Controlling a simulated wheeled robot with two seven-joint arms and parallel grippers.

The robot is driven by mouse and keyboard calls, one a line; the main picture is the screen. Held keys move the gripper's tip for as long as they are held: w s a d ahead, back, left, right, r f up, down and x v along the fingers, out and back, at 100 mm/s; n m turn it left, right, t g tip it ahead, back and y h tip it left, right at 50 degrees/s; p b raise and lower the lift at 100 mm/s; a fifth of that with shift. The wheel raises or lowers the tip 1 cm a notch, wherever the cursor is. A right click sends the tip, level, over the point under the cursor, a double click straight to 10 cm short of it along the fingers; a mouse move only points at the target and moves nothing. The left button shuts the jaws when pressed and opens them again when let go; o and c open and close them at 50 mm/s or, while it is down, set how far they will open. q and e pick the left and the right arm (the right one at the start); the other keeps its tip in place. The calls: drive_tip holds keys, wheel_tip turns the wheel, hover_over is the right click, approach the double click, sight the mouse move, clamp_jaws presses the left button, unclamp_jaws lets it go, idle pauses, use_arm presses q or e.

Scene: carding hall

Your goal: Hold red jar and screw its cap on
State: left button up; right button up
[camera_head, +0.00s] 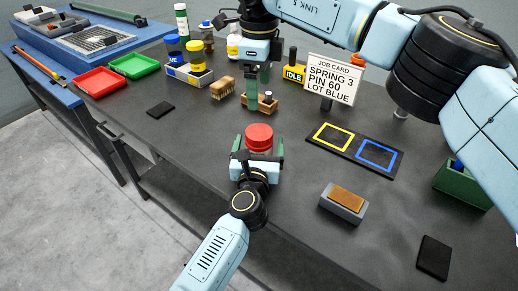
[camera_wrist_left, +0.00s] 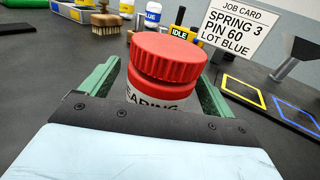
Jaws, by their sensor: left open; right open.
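The red jar (camera_wrist_left: 152,100) stands upright on the dark table, with a white label partly readable in the left wrist view. Its ribbed red cap (camera_head: 259,135) sits on top of it; the cap also shows in the left wrist view (camera_wrist_left: 168,56). I cannot tell how tight the cap is. My left gripper (camera_head: 258,147) is open, with a green finger on either side of the jar; its palm hides the jar's lower part. My right gripper (camera_head: 258,86) is open and empty, pointing down behind the jar by a small wooden block (camera_head: 261,106).
A job card (camera_head: 331,82) stands right of my right gripper. A board with yellow and blue outlines (camera_head: 355,150) and a grey block with a tan top (camera_head: 344,201) lie right of the jar. A brush (camera_head: 222,88) stands behind left.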

use_arm(q)
drive_tip(key=shift+s, duration=0.1)
drive_tip(key=s, duration=0.4)
drive_tip(key=s+a, duration=0.1)
drive_tip(key=s, duration=0.3)
drive_tip(key=s+p, duration=0.1)
drive_tip(key=s, duration=0.4)
drive_tip(key=shift+a, duration=0.25)
